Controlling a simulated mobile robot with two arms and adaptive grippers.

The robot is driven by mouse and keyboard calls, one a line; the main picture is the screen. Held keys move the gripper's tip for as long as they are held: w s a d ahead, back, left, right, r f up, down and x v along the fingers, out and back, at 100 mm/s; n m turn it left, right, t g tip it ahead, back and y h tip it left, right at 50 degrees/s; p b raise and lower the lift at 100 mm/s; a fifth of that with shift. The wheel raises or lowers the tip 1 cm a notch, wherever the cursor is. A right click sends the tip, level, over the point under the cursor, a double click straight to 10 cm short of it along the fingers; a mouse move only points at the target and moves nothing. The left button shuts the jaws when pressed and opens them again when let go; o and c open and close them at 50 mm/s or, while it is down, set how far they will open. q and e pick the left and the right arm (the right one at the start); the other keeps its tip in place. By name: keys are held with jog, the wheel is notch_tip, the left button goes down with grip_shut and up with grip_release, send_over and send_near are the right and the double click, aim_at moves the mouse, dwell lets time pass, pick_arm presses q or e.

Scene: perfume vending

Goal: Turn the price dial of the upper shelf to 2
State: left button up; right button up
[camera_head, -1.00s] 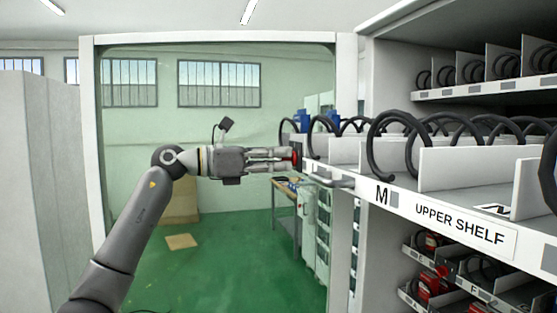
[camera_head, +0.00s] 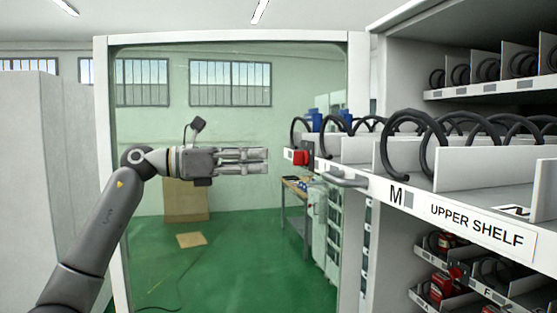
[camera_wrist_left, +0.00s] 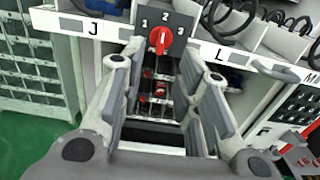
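The price dial (camera_head: 300,158) shows as a red knob at the left end of the upper shelf (camera_head: 470,225) in the head view. In the left wrist view the red knob (camera_wrist_left: 160,40) sits on a dark plate marked 1, 2 and 3, between labels J and L. The knob stands roughly upright, its top towards the 2. My left gripper (camera_head: 267,160) is left of the dial, level with it and apart from it. In the left wrist view its fingers (camera_wrist_left: 163,68) are spread with nothing between them. My right gripper is in neither view.
Black spiral coils (camera_head: 407,145) line the shelf. A grey handle (camera_head: 347,180) sticks out from its front edge, just right of the dial. Lower shelves hold red boxes (camera_head: 441,287). Open floor (camera_head: 225,270) lies below my left arm.

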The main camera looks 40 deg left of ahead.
pick_arm(q)
jog(key=shift+v, duration=1.8)
